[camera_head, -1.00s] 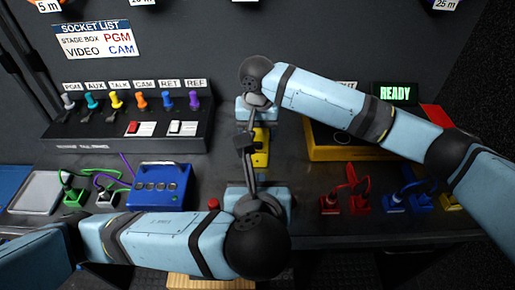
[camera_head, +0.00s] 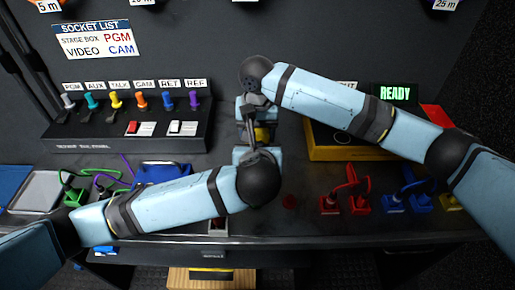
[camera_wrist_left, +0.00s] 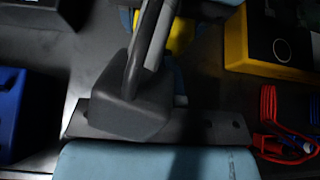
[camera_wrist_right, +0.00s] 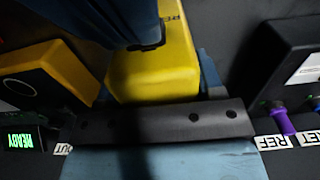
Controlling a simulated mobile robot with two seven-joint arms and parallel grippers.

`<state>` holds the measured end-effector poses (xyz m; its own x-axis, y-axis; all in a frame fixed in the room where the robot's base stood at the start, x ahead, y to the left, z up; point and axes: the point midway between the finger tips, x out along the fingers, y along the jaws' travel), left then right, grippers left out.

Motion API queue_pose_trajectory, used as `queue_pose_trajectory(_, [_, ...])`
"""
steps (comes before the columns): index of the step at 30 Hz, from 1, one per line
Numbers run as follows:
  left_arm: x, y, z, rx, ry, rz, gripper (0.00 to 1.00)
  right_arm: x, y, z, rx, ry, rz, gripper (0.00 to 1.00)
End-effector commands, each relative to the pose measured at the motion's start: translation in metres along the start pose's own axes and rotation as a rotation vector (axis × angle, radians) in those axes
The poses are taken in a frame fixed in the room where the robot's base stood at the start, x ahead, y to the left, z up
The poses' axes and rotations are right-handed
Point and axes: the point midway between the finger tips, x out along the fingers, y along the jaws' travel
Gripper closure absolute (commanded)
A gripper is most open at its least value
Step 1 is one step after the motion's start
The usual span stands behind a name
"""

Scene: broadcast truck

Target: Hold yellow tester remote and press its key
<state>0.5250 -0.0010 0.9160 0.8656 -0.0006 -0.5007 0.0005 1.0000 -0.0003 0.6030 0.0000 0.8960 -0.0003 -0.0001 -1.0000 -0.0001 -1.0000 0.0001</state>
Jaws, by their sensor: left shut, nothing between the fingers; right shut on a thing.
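The yellow tester remote (camera_head: 263,134) is mostly hidden between my two hands in the head view. It shows large in the right wrist view (camera_wrist_right: 155,68), with dark lettering near its top edge. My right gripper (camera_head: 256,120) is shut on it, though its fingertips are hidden. My left gripper (camera_head: 252,143) is shut and empty, close to the near side of the remote. In the left wrist view its dark fingers (camera_wrist_left: 150,45) overlap the yellow remote (camera_wrist_left: 182,35). Whether they touch it, and where the key is, I cannot tell.
A socket panel (camera_head: 125,143) with coloured plugs stands at the back left. A yellow box (camera_head: 345,152) and a READY display (camera_head: 395,94) are behind my right arm. A blue box (camera_head: 165,172) lies partly under my left arm. Red cables (camera_head: 345,195) lie at right.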

Motion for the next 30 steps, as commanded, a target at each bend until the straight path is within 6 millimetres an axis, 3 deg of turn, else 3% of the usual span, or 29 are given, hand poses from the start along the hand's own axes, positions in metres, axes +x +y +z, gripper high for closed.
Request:
queue_pose_trajectory(8, [0.001,0.0,0.001,0.0,0.0,0.0,1.0,-0.001,0.0,0.0,0.0,0.0,0.0,0.69])
queue_pose_trajectory(14, [0.017,0.001,0.01,-0.001,-0.002,0.003,1.0,0.0,-0.001,0.001,-0.002,0.0,0.0,0.69])
queue_pose_trajectory(22, [0.019,0.003,0.013,-0.003,-0.006,0.008,1.0,0.002,-0.003,0.005,-0.011,-0.007,0.0,0.69])
queue_pose_trajectory(26, [0.014,0.003,0.014,-0.004,-0.009,0.008,1.0,0.003,-0.004,0.006,-0.012,-0.009,0.001,0.69])
queue_pose_trajectory(30, [-0.005,0.001,0.015,-0.004,-0.011,0.003,1.0,0.004,-0.003,0.005,-0.01,-0.009,0.003,0.69])
